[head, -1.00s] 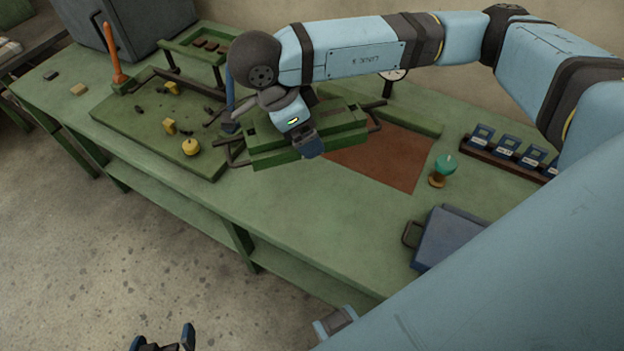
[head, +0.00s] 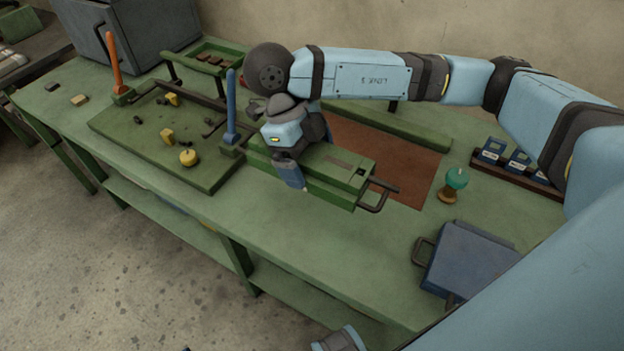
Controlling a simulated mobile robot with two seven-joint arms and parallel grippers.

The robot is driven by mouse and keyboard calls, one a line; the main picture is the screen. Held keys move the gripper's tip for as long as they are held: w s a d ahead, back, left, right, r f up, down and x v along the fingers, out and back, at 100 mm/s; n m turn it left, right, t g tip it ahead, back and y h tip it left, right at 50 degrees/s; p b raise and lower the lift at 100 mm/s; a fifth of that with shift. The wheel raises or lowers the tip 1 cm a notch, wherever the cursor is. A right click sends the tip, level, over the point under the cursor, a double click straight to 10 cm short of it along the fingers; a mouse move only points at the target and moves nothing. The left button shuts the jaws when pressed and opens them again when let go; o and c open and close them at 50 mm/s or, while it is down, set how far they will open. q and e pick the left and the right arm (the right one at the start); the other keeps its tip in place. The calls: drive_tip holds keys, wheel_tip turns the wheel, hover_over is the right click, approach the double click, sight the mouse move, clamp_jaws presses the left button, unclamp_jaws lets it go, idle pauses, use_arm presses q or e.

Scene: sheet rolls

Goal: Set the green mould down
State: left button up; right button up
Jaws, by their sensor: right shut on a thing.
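The green mould (head: 335,178) is a long flat green block with a dark bar handle at its right end. It lies across the middle of the bench, over the left front part of the brown mat (head: 405,165). My right gripper (head: 290,175) reaches down over it and is shut on it, near its left half.
Left of the mould is a green board (head: 150,150) with yellow pieces, an orange post (head: 115,62) and a blue post (head: 231,108). A teal-topped knob (head: 455,182), a blue-grey case (head: 470,262) and a rack of blue blocks (head: 518,162) stand right. Bare bench lies in front.

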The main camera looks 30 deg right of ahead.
drive_tip(key=b, duration=0.2)
hover_over(314, 227)
drive_tip(key=w, duration=0.1)
drive_tip(key=f, duration=1.2)
drive_tip(key=shift+w+a+f, duration=0.1)
drive_tip(key=shift+a+f, duration=0.2)
drive_tip(key=shift+f, duration=0.1)
use_arm(q)
drive_tip(key=shift+w+d+f, duration=0.1)
drive_tip(key=shift+f, duration=0.3)
use_arm(e)
drive_tip(key=shift+f, duration=2.9)
use_arm(q)
drive_tip(key=shift+f+b, duration=0.1)
drive_tip(key=shift+b, duration=0.2)
use_arm(e)
drive_tip(key=shift+f, duration=0.1)
drive_tip(key=o, duration=1.4)
drive_tip(key=shift+f, duration=0.1)
drive_tip(key=shift+r, duration=0.2)
use_arm(q)
drive_tip(key=shift+r+p, duration=0.25)
drive_tip(key=shift+p, duration=0.35)
use_arm(e)
drive_tip(key=v, duration=1.1)
drive_tip(key=shift+w+a+r, duration=0.1)
drive_tip(key=shift+r, duration=0.25)
